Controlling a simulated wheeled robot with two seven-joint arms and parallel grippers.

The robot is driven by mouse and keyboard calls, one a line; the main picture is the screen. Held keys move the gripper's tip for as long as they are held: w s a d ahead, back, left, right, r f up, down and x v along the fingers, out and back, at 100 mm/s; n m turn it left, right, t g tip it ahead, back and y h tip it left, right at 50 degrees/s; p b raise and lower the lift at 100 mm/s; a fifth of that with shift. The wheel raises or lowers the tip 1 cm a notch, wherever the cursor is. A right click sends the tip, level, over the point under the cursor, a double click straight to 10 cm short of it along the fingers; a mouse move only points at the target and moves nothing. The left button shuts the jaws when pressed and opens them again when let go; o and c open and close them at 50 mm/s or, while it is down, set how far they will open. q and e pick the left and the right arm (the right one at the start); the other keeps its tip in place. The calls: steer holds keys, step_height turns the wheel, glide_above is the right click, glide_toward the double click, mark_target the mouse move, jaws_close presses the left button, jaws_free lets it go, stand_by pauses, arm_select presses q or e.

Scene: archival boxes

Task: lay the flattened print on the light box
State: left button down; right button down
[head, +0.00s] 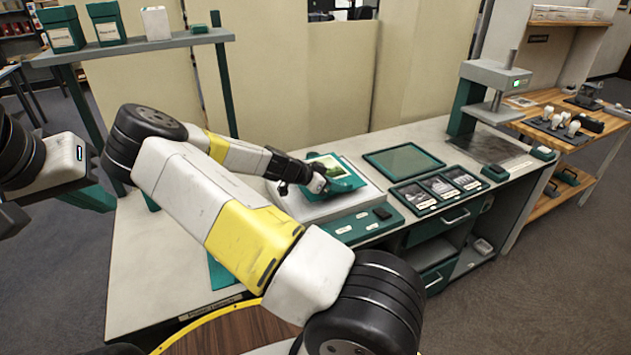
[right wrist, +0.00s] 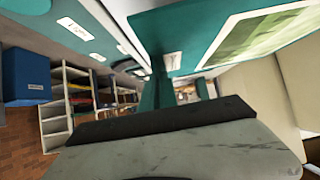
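The print (head: 329,166), pale-bordered with a green picture, lies on a teal board (head: 347,185) over the light box (head: 311,210), a low pale grey box on the worktable. The print (right wrist: 258,36) and board (right wrist: 197,18) also show close up in the right wrist view. My right gripper (head: 318,184) is at the board's near left edge; its finger contact is hidden, so I cannot tell if it grips. I cannot tell whether the board touches the box. My left arm shows at the left edge; its fingers are not distinguishable.
An empty-looking teal tray (head: 403,160) and a teal rack of dark pictures (head: 438,187) stand right of the light box. A press (head: 494,78) is at the far right end. A teal labelled strip (head: 357,223) lies in front. A shelf (head: 137,46) with boxes overhangs the left.

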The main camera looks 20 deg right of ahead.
mark_target(333, 193)
steer(key=shift+w+a+f, duration=0.1)
steer(key=shift+w+f, duration=0.2)
step_height(333, 193, down, 3)
steer(key=shift+f, duration=0.1)
steer(key=c, duration=1.6)
jaws_free()
steer(key=shift+c, duration=0.2)
